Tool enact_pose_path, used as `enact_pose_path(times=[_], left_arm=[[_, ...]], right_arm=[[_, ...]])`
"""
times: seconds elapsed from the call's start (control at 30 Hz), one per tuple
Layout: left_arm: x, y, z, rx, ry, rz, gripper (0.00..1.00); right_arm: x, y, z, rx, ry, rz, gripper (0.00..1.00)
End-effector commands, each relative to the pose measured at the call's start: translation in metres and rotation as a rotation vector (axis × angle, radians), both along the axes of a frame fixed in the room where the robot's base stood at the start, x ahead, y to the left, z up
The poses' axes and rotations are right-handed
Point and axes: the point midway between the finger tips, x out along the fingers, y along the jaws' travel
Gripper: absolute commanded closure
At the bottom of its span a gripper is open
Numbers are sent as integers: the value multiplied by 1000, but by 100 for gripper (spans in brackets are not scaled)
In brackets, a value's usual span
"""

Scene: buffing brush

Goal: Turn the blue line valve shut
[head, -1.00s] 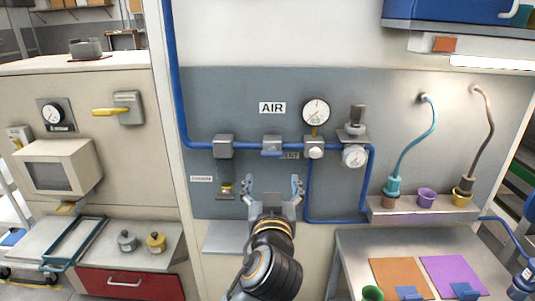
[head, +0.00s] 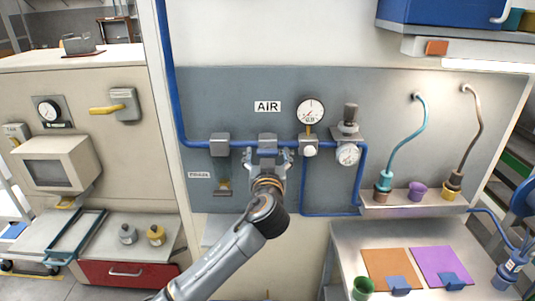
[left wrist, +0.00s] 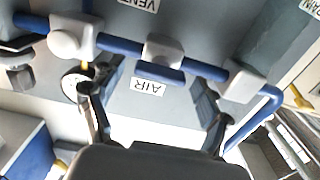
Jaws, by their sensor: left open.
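The blue line (head: 190,140) runs down the left of the grey panel and then across it. The line valve is a grey block (head: 268,139) on the pipe below the AIR sign. Its blue handle (left wrist: 163,73) lies along the pipe in the left wrist view, where the valve block (left wrist: 162,51) also shows. In the head view the handle is mostly hidden by my gripper. My left gripper (head: 267,157) is open and empty, just below and in front of the valve, its fingers spread to either side. I see no clear contact. My right gripper is not in view.
Other fittings sit on the pipe: a grey block (head: 220,144) to the left and a white knob (head: 310,150) under a round gauge (head: 310,111) to the right. A second gauge (head: 347,154) is further right. A bench (head: 340,240) stands at lower right.

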Motion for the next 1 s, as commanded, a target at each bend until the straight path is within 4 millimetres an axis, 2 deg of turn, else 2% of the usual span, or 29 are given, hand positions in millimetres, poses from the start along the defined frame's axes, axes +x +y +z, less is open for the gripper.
enact_pose_path(times=[0.03, 0.07, 0.3, 0.67, 1.0], left_arm=[[0, 0, 0, 0, 0, 0, 23], [0, 0, 0, 0, 0, 0, 27], [0, 0, 0, 0, 0, 0, 76], [0, 0, -1, 43, 1, 0, 77], [0, -1, -1, 277, 1, 1, 77]], right_arm=[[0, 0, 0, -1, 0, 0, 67], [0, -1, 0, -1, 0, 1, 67], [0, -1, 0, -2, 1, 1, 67], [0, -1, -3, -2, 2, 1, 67], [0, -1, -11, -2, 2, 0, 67]])
